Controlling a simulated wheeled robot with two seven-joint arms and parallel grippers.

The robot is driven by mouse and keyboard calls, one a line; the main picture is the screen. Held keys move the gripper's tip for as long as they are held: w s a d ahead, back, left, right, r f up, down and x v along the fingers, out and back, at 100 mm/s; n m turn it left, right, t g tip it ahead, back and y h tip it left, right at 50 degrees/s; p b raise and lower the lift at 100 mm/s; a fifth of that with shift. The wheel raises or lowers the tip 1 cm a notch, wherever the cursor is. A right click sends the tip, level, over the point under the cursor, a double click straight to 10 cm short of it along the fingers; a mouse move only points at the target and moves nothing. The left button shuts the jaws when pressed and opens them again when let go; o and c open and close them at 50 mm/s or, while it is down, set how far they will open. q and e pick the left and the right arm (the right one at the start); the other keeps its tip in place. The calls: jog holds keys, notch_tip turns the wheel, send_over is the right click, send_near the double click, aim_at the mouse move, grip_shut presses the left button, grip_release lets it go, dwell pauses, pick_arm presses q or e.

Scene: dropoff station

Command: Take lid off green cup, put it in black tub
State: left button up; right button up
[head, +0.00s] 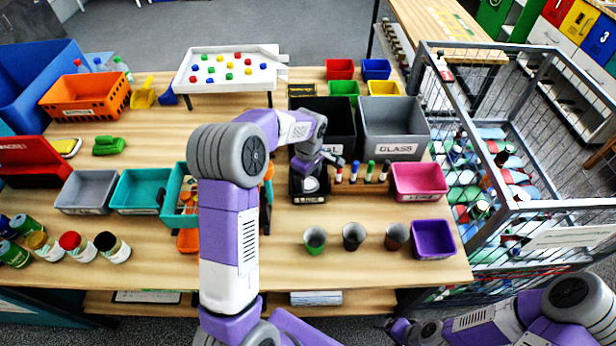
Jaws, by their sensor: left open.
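The green cup (315,240) stands upright near the front of the table, at the left end of a row of cups. Its top looks open, with no lid on it. A small black tub (308,198) sits behind it, and a pale round thing (310,184), which looks like a lid, lies inside. My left gripper (318,167) is open just above the tub's back part and partly hides it. My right gripper (400,330) is low at the front, below the table edge; its fingers are too unclear to read.
A black cup (353,236) and a brown cup (396,237) stand right of the green one. A purple bin (433,240) and a pink bin (420,182) are at the right. Large black (335,113) and grey (393,125) bins stand behind. The table front between the cups and edge is clear.

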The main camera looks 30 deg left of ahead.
aim_at(308, 183)
pick_arm(q)
jog(key=shift+r, duration=0.1)
jog(key=shift+r+p, duration=0.3)
notch_tip(308, 183, up, 12)
jog(key=p, duration=0.2)
jog(key=shift+r, duration=0.2)
